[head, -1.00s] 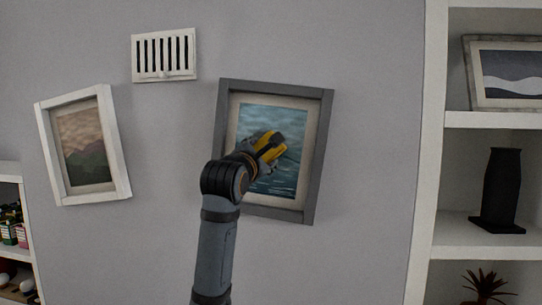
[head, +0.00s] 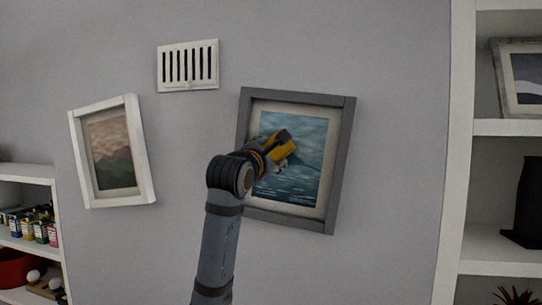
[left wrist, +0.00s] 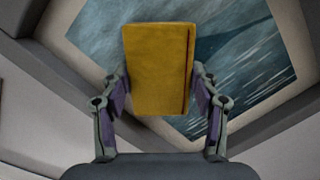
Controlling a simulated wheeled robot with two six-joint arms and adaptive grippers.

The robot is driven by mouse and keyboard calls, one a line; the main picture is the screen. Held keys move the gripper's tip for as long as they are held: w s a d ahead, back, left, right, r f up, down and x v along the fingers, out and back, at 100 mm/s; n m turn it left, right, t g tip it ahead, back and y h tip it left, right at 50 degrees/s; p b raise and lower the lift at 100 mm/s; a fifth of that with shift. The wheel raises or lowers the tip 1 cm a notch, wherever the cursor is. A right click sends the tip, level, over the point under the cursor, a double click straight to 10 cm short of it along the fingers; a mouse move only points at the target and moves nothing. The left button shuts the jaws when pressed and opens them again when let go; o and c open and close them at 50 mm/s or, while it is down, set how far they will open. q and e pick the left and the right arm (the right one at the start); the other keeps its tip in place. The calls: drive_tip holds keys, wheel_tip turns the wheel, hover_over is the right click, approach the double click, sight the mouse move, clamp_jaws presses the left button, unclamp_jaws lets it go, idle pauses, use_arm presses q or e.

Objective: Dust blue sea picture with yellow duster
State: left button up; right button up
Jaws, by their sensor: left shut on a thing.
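The blue sea picture (head: 300,185) hangs on the wall in a grey frame, slightly tilted, right of centre in the head view. It also fills much of the background in the left wrist view (left wrist: 255,70). My left gripper (head: 268,153) is in front of the picture and hides part of it. In the left wrist view its two fingers (left wrist: 160,95) are shut on the sides of the yellow duster (left wrist: 158,70). The duster also shows in the head view (head: 285,150), over the picture's middle. I cannot tell whether it touches the surface. My right gripper is out of view.
A white-framed mountain picture (head: 112,155) hangs tilted to the left, and a white vent (head: 188,66) is above. A white shelf (head: 460,200) with a dark vase (head: 530,205) stands at right. A low shelf (head: 30,172) with small boxes is at left.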

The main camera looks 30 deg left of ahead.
sight(285, 154)
use_arm(q)
drive_tip(key=shift+w+d+f, duration=0.1)
drive_tip(key=shift+w+d, duration=0.05)
drive_tip(key=shift+d, duration=0.35)
drive_tip(key=shift+w+d+f, duration=0.1)
drive_tip(key=shift+d, duration=0.35)
drive_tip(key=shift+w+d, duration=0.15)
drive_tip(key=shift+d, duration=0.55)
drive_tip(key=shift+w+d+f, duration=0.15)
drive_tip(key=shift+d, duration=0.45)
drive_tip(key=shift+w+d+f, duration=0.1)
drive_tip(key=shift+w+d, duration=0.15)
drive_tip(key=shift+d, duration=0.65)
drive_tip(key=shift+w+d+f, duration=0.15)
drive_tip(key=shift+w+d, duration=0.05)
drive_tip(key=shift+d, duration=0.55)
drive_tip(key=shift+w+d, duration=0.2)
drive_tip(key=shift+d, duration=0.55)
drive_tip(key=shift+s+a+f, duration=0.1)
drive_tip(key=shift+s, duration=0.1)
drive_tip(key=s+b, duration=0.1)
drive_tip(key=s, duration=0.1)
drive_tip(key=s+d, duration=0.1)
drive_tip(key=s, duration=0.2)
drive_tip(key=shift+s+d+b, duration=0.15)
drive_tip(key=shift+s+b, duration=0.05)
drive_tip(key=shift+b, duration=0.15)
